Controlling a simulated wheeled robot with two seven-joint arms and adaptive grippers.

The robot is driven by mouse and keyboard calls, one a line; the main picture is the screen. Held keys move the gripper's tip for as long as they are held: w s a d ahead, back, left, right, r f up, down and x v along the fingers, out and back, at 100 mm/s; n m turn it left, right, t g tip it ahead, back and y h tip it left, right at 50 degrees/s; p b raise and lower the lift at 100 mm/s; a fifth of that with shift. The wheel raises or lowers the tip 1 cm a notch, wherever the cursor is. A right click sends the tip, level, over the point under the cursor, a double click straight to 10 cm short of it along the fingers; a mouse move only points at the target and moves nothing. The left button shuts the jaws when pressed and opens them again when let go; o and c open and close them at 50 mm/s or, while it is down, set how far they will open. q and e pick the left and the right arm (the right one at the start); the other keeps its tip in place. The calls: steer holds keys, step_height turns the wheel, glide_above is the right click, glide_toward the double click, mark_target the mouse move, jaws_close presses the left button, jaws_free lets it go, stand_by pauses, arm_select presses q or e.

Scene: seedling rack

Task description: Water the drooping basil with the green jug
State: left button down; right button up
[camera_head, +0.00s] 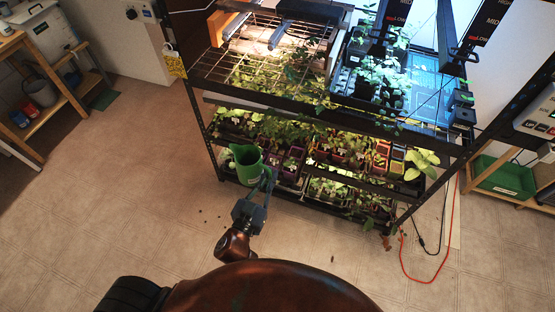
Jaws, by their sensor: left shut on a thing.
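The green jug (245,162) is in the head view, in front of the left part of the rack's lower shelves. It looks roughly upright, with its open top towards me. My left gripper (267,182) is shut on the jug at its right side, where the handle would be. The jug hides some of the plants behind it. A light-green, broad-leaved plant (422,163) leans out at the right end of the middle shelf; I cannot tell whether it is the drooping basil. My right gripper is not in view.
The black rack (452,172) holds many seedlings and pots, with a wire grid (240,70) on its upper level. An orange cable (428,281) lies on the floor at right. Wooden benches stand at left and right. The floor at left is clear.

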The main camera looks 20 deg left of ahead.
arm_select(q)
steer(key=w+d+f+m+h+b, duration=0.1)
steer(key=w+d+f, duration=0.3)
steer(key=f, duration=0.4)
steer(key=w+d+f+m+h+b, duration=0.1)
steer(key=w+d+f, duration=0.3)
steer(key=f, duration=0.5)
steer(key=w+d+f+m+g+h+b, duration=0.1)
steer(key=w+d+f, duration=0.3)
steer(key=f, duration=0.5)
steer(key=shift+d+h+b, duration=0.5)
steer(key=shift+d+h, duration=0.3)
steer(key=shift+d, duration=0.4)
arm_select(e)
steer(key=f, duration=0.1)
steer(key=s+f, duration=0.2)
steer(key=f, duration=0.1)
